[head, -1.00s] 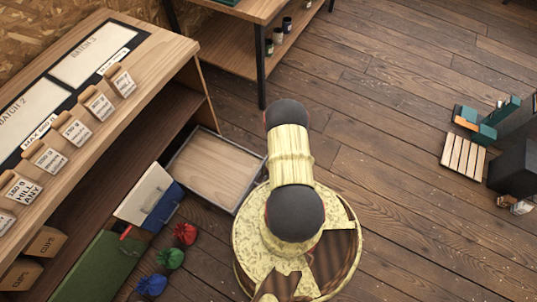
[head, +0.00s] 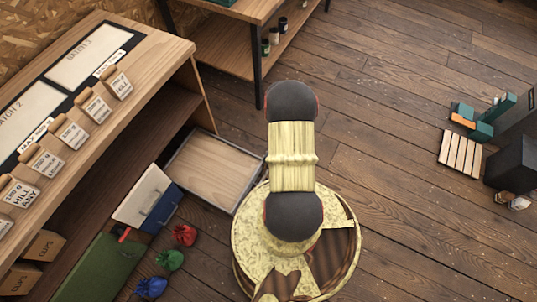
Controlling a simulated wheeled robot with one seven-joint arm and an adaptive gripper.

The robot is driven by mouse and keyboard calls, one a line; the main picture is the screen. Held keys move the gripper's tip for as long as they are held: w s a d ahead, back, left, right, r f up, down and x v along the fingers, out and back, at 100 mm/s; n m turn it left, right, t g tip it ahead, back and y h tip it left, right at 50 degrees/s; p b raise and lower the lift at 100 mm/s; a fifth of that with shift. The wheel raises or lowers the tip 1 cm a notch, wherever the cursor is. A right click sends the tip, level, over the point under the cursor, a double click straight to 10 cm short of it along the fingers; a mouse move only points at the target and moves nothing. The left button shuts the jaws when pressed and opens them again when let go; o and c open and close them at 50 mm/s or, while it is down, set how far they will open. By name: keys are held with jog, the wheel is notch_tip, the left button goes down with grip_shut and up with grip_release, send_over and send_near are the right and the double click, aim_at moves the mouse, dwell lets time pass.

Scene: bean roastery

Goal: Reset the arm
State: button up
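My arm stands in the middle of the head view, seen from above as a pale yellow link between two dark round joints, over my round base. My gripper does not show in this view; its fingers and anything it may hold are hidden or out of frame.
A wooden bench (head: 172,55) with a row of labelled bags (head: 96,104) stands at the left. An open empty tray (head: 238,208), a blue-and-white box (head: 147,197) and small red (head: 184,235), green and blue sacks lie near my base. A pallet (head: 462,151) stands right. The floor (head: 400,120) between is clear.

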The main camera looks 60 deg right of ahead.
jog(key=shift+r, duration=0.4)
dwell(0.4)
